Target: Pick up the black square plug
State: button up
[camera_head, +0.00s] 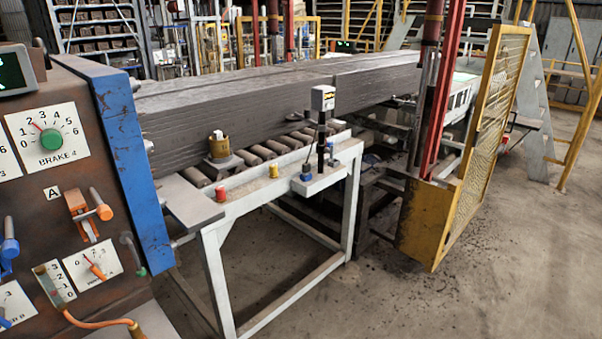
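I cannot make out a black square plug for certain in the head view. A small dark blue and black piece (306,172) stands on the white shelf of the roller table, beside a black post (321,140) with a white box (323,97) on top. It is too small to tell whether it is a plug. My gripper is not in view.
A control panel (50,190) with dials and levers fills the left. A roller table (290,178) stands mid-view, with a long dark clay block (250,105) behind. A yellow mesh gate (490,140) stands at right. Concrete floor (500,300) is open at lower right.

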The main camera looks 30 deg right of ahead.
aim_at(306, 167)
jog(key=z, duration=0.1)
jog(key=i, duration=0.95)
jog(key=u, duration=0.05)
